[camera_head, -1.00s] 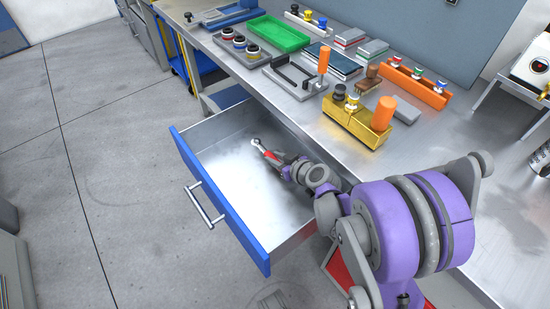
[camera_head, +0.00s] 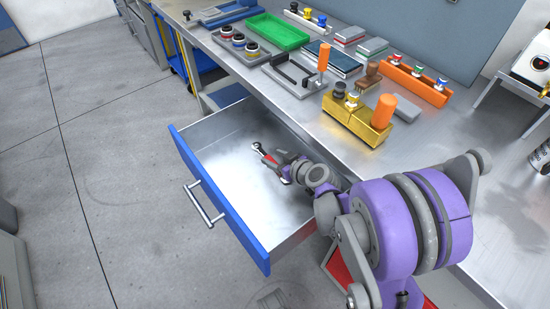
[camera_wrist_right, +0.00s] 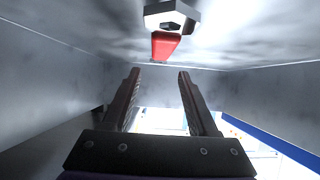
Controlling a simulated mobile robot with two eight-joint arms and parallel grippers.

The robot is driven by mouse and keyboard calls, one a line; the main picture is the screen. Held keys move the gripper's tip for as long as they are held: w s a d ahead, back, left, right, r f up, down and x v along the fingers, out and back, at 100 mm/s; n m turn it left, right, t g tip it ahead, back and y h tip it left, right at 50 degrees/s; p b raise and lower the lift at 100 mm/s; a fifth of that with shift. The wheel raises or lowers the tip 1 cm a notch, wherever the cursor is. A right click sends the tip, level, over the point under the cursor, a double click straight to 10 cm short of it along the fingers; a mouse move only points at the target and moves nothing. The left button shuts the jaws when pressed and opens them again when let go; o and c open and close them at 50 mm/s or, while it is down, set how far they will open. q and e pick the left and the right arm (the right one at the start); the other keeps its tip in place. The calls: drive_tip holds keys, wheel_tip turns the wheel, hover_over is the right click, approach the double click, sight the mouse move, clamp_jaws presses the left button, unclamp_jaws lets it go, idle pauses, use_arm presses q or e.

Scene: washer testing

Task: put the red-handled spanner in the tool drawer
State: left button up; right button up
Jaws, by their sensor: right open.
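The red-handled spanner (camera_head: 268,158) is inside the open tool drawer (camera_head: 217,193), its metal head toward the back left. In the right wrist view the spanner's silver head and red handle (camera_wrist_right: 166,45) show at the top, beyond the fingertips. My right gripper (camera_head: 284,166) is down in the drawer close to the handle. In the right wrist view its two fingers (camera_wrist_right: 159,72) are parted with nothing between them, and a gap shows between them and the handle. Part of the handle is hard to make out by the gripper in the head view. My left gripper is not in view.
The drawer has a blue front (camera_head: 220,202) and metal side walls around my gripper. The workbench (camera_head: 450,140) above holds a green tray (camera_head: 277,33), a gold block (camera_head: 358,122) and an orange rack (camera_head: 416,83).

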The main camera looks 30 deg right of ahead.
drive_tip(key=p+v, duration=0.1)
drive_tip(key=v, duration=0.2)
drive_tip(key=p+v, duration=0.1)
drive_tip(key=v, duration=0.3)
drive_tip(key=shift+w+r, duration=0.25)
drive_tip(key=shift+r, duration=0.05)
drive_tip(key=shift+s+r, duration=0.15)
drive_tip(key=shift+s, duration=0.35)
idle(0.4)
